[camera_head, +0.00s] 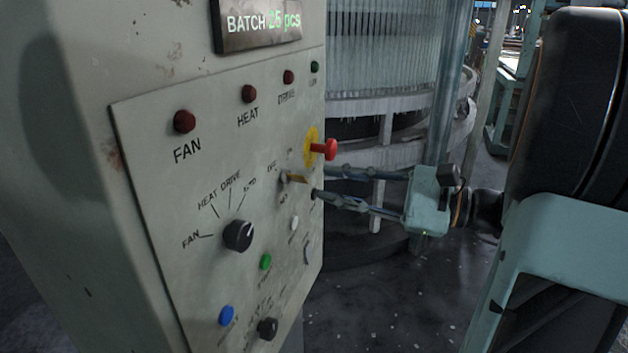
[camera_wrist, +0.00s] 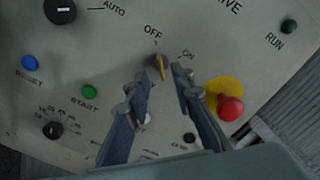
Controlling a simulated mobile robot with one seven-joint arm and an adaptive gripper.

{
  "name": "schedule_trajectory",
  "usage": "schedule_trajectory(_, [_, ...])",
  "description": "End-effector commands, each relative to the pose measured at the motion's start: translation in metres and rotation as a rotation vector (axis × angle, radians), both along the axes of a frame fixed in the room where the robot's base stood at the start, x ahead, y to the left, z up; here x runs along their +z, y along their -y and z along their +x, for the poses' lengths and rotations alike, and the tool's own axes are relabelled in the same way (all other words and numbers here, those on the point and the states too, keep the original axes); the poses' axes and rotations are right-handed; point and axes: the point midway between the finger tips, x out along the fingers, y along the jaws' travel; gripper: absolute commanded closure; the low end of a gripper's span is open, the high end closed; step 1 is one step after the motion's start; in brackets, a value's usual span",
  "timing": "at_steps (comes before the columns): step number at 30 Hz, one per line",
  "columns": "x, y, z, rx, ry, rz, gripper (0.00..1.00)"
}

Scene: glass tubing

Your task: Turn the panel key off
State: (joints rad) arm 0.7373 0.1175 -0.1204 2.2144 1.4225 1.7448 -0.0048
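The panel key (camera_head: 297,179) is a small brass-coloured key in a lock on the grey control panel (camera_head: 150,190). In the wrist view the key (camera_wrist: 161,67) stands nearly upright below the OFF label, with the ON label to its upper right. Which position it is set to I cannot tell for sure. My gripper (camera_head: 318,182) reaches in from the right, facing the panel. In the wrist view my gripper (camera_wrist: 162,73) is open, with one fingertip on each side of the key and visible gaps between them.
A red mushroom button (camera_wrist: 230,107) on a yellow disc sits close to the right finger. A black selector knob (camera_head: 238,235), a green button (camera_head: 266,261) and a blue button (camera_head: 227,315) are also on the panel. A round machine (camera_head: 385,100) stands behind.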

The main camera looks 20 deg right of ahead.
Motion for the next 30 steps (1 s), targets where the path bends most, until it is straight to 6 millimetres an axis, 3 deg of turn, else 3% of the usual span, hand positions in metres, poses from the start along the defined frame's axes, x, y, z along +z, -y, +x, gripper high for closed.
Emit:
schedule_trajectory(6, [0.000,0.036,-0.025,-0.002,-0.001,0.000,0.78])
schedule_trajectory(11, [0.000,0.050,-0.035,-0.001,-0.001,0.000,0.78])
schedule_trajectory(30, [-0.002,0.051,-0.039,0.007,-0.010,-0.009,0.78])
